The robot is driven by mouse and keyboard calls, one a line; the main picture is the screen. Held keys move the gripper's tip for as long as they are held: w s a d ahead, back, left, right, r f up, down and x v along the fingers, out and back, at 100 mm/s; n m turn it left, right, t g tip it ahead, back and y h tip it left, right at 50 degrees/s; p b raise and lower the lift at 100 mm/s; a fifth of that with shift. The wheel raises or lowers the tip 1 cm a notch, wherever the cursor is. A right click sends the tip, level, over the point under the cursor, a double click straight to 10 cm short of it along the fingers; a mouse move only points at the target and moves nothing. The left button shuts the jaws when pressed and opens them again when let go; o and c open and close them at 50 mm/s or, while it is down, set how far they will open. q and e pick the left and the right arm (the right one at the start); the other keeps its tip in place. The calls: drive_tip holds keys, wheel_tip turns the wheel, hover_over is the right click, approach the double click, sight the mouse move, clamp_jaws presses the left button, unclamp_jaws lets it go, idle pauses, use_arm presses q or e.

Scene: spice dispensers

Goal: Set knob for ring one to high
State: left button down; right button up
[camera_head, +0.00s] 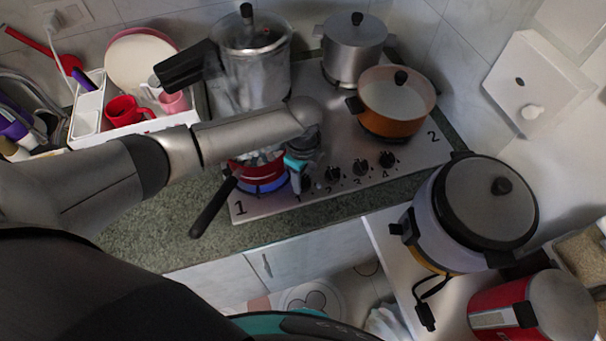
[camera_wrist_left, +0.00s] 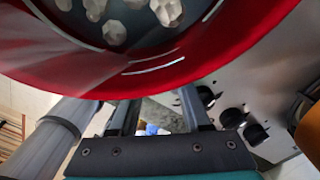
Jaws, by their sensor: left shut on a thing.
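The stove (camera_head: 330,140) has a row of black knobs along its front edge. The knob for ring one, at the left end of the row, is hidden by my left gripper (camera_head: 299,179), so its setting cannot be read. My left gripper is shut on it, reaching down just right of the red pan (camera_head: 262,180) at the front left. In the left wrist view, the gripper's fingers (camera_wrist_left: 158,112) run up under the red pan's rim (camera_wrist_left: 190,68), which hides their tips. The other knobs (camera_wrist_left: 232,117) show to their right. My right gripper is not in view.
The pan's black handle (camera_head: 213,208) sticks out over the counter. A pressure cooker (camera_head: 250,75), a steel pot (camera_head: 354,50) and an orange pot (camera_head: 396,108) stand on the stove. A white rack with red cups (camera_head: 128,110) is left. A rice cooker (camera_head: 470,215) stands right.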

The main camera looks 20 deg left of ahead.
sight(303, 180)
use_arm(q)
drive_tip(key=shift+c, duration=1.8)
unclamp_jaws()
wheel_tip(303, 180, up, 15)
drive_tip(key=p, duration=0.1)
drive_tip(key=shift+r, duration=0.15)
